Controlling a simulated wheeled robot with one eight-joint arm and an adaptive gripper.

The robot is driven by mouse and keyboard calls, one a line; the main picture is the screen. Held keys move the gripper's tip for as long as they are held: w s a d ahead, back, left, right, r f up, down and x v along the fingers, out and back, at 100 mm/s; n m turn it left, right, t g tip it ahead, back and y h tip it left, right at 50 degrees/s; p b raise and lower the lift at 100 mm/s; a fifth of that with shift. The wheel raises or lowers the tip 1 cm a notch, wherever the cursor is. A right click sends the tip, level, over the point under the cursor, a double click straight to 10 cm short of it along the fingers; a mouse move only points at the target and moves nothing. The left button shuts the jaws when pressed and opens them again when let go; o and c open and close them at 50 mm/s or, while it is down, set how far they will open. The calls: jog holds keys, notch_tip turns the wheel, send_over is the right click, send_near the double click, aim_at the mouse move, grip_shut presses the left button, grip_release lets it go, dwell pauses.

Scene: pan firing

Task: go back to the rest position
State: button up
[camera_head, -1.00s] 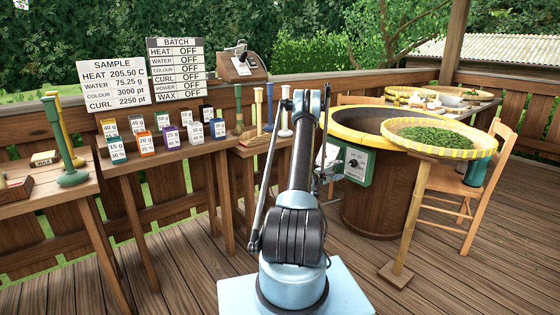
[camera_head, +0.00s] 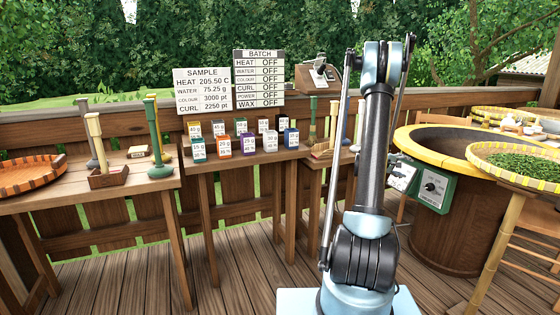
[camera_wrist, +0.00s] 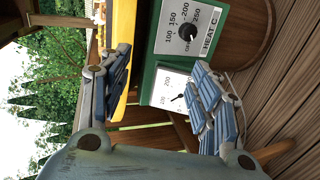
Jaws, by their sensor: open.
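My arm stands upright in the right half of the head view and hides most of my gripper there. In the wrist view my gripper (camera_wrist: 162,65) shows two blue-grey padded fingers spread apart, with nothing between them. Beyond the fingers is the green control box with a heat dial (camera_wrist: 187,32) and a second, partly covered dial. In the head view this green box (camera_head: 434,188) is on the side of the round wooden pan stand (camera_head: 455,235), just right of my arm. I cannot tell the gap between fingers and box.
A bamboo tray of green leaves (camera_head: 520,163) stands on a post at the right. Coloured weight boxes (camera_head: 222,146) line a narrow table at the centre. An orange woven tray (camera_head: 30,176) lies on the left table. Deck floor (camera_head: 240,285) is clear in front of the tables.

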jog(key=s+a+r+m+g+y, duration=0.1)
jog(key=s+a+r+y, duration=0.25)
jog(key=s+a, duration=0.65)
jog(key=s+a+r+m+y, duration=0.25)
jog(key=s+a+r, duration=0.25)
jog(key=s+a, duration=0.45)
jog(key=s+a+f+g+y, duration=0.1)
jog(key=s+a+f+y, duration=0.2)
jog(key=s+a, duration=0.7)
jog(key=s+a+f+g+y, duration=0.1)
jog(key=s+a+f+y, duration=0.3)
jog(key=s+a, duration=0.6)
jog(key=s+f, duration=0.2)
jog(key=s, duration=0.5)
jog(key=shift+s, duration=0.4)
jog(key=shift+a+f, duration=0.1)
